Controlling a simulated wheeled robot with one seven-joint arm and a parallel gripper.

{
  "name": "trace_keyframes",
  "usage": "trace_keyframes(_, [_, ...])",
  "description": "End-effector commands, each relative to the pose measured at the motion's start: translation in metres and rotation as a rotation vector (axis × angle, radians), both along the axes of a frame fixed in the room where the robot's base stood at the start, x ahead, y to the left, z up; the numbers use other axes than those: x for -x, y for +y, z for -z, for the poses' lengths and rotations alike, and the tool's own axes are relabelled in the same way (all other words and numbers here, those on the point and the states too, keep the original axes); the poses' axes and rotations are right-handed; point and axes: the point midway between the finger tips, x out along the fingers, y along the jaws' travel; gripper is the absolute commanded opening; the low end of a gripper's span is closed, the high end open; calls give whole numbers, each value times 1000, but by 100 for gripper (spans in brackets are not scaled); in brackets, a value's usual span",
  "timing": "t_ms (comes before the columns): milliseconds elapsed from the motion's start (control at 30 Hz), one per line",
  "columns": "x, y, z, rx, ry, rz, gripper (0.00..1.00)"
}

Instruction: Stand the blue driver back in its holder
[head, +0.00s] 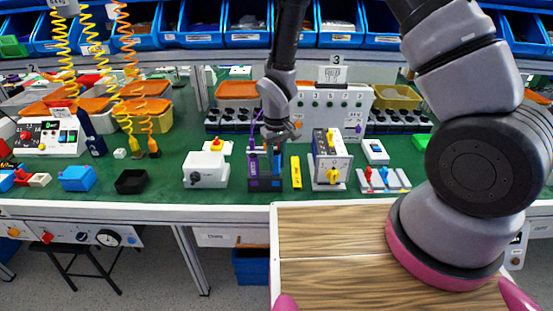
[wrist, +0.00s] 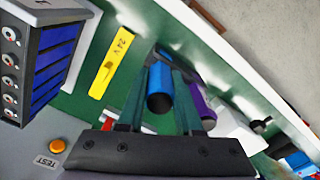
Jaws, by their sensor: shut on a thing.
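The blue driver (wrist: 160,88) is between the fingers of my gripper (wrist: 163,72), which is shut on its handle, seen nearly end-on in the wrist view. The holder is mostly hidden behind the drivers in the wrist view. I cannot tell how deep the blue driver's shaft sits in the holder.
A yellow block (head: 296,172) stands just right of the holder. Beyond it is a panel with a yellow knob (head: 332,172). A white box with a dark knob (head: 206,171) is to the left. The bench's front edge is close.

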Motion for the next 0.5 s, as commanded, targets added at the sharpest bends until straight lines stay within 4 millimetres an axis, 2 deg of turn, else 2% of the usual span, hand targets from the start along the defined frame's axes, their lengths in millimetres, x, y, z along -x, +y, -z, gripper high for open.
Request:
trace_keyframes(300, [0, 0, 9, 0, 0, 0, 0])
trace_keyframes(333, [0, 0, 9, 0, 0, 0, 45])
trace_keyframes(400, [0, 0, 8, 0, -1, 0, 69])
trace_keyframes(500, [0, 0, 8, 0, -1, 0, 69])
